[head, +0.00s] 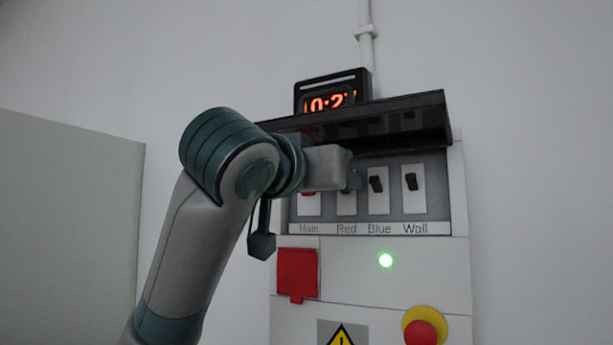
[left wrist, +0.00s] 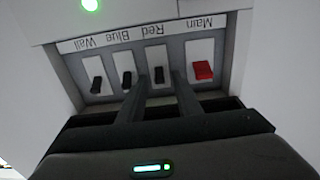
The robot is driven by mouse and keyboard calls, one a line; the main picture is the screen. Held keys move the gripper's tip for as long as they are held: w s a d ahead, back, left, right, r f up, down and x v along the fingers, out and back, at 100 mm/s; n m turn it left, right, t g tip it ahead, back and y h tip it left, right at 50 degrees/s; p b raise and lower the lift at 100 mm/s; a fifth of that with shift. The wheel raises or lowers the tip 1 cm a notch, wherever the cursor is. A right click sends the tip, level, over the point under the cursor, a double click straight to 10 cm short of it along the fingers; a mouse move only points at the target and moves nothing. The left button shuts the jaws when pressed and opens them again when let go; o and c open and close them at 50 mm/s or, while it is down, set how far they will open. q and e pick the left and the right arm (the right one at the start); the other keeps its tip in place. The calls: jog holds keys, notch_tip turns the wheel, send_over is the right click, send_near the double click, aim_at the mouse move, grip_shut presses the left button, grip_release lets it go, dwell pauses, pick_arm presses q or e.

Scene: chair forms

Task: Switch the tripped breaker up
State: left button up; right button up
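A breaker panel (head: 439,198) on the wall has a row of switches labelled Main, Red, Blue and Wall. The Main switch (left wrist: 203,70) is red; the Red (left wrist: 159,75), Blue (head: 376,184) and Wall (head: 410,181) switches are black. The left wrist view shows the row upside down, with all the levers towards the lid side of their plates. My left gripper (head: 352,180) is in front of the row and hides much of Main and Red in the head view. In the left wrist view its open fingers (left wrist: 159,82) are on either side of the Red switch; contact is unclear.
A dark raised lid (head: 400,120) overhangs the switches closely above my gripper. A lit clock display (head: 330,102) is above it. Below are a green light (head: 385,260), a red cover (head: 297,273) and a red-yellow emergency button (head: 424,330). Bare wall is to the right.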

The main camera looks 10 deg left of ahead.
pick_arm(q)
jog(key=b+v, duration=1)
jog(key=v, duration=0.7)
